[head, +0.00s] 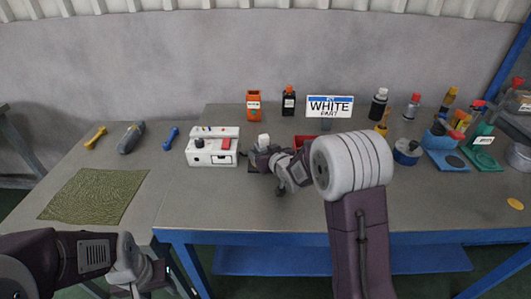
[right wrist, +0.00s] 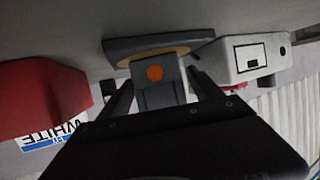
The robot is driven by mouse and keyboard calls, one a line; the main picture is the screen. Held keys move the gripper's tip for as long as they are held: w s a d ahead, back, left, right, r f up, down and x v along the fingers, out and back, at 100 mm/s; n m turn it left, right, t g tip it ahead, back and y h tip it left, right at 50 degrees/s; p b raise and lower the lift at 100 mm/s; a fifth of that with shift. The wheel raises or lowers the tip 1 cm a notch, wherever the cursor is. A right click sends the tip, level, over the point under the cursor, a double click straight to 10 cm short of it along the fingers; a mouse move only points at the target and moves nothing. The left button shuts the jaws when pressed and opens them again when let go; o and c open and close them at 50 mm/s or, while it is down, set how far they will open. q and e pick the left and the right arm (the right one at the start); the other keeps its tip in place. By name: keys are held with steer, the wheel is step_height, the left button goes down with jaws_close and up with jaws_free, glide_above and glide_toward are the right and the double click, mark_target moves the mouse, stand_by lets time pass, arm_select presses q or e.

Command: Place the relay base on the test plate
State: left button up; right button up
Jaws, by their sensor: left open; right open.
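The relay base appears to be the small pale block (head: 263,140) by my right gripper (head: 268,157) in the head view. In the right wrist view this block (right wrist: 155,73) is grey with an orange dot and stands on a dark plate with a tan round area, apparently the test plate (right wrist: 125,44). A dark edge of the plate (head: 256,169) shows under my gripper in the head view. My right gripper (right wrist: 160,82) is open, with a finger on each side of the block; contact is unclear. My left gripper (head: 142,278) is open and empty, low at the front left.
A white box with a red button (head: 213,150) stands left of the plate. A red bin (head: 304,141) is just right, partly hidden by my arm, with a "WHITE PART" sign (head: 330,105) behind. Bottles and tools crowd the right. A green mat (head: 95,195) lies at left.

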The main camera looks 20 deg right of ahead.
steer(key=shift+s+r, duration=0.15)
steer(key=shift+r, duration=0.2)
steer(key=p+v, duration=0.1)
steer(key=v, duration=0.9)
steer(key=shift+s+d+r, duration=0.1)
steer(key=shift+s, duration=0.1)
steer(key=shift+s+r, duration=0.15)
steer(key=shift+s, duration=0.45)
